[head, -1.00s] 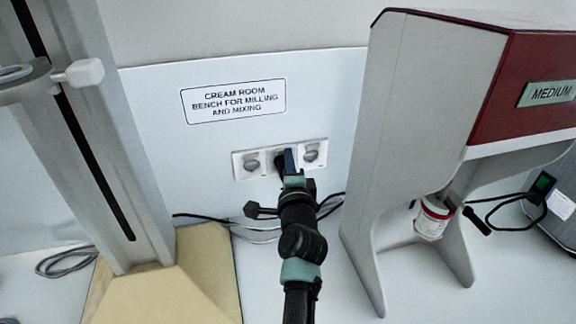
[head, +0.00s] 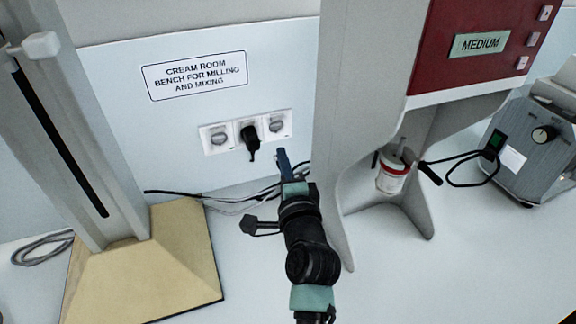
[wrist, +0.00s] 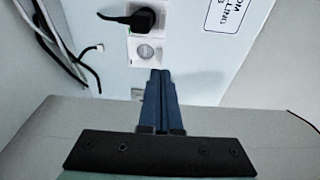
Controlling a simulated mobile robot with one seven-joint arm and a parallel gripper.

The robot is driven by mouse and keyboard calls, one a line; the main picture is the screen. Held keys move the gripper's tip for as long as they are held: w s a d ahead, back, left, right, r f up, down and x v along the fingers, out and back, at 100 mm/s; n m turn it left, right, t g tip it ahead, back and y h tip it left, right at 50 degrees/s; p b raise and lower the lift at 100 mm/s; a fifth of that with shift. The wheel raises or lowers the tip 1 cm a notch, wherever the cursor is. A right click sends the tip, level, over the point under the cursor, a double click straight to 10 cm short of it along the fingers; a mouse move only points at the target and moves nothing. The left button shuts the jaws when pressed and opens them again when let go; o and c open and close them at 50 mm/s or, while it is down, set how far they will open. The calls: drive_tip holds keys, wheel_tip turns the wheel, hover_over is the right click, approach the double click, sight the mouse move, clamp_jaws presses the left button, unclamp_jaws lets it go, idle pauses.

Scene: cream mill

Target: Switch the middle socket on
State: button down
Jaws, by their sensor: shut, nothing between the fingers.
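The white socket panel (head: 206,146) is on the back wall below the sign and has three sockets in a row. A black plug (head: 251,138) sits in the middle socket, its cord hanging down; it also shows at the top of the wrist view (wrist: 143,19). The left socket (head: 219,137) and right socket (head: 276,126) look empty. The right socket is just beyond my fingertips in the wrist view (wrist: 146,53). My gripper (head: 281,153) has its blue fingers together, empty, below and right of the plug, apparently apart from the panel. I cannot make out a switch.
A grey machine with a red front (head: 340,130) stands close right of my gripper, with a jar (head: 392,176) under it. A column on a yellowish base (head: 180,260) is at left. Black and grey cables (head: 225,200) lie along the wall below the sockets.

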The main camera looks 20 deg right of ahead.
drive_tip(key=shift+s+d, duration=0.15)
drive_tip(key=shift+s, duration=0.65)
drive_tip(key=shift+s, duration=0.1)
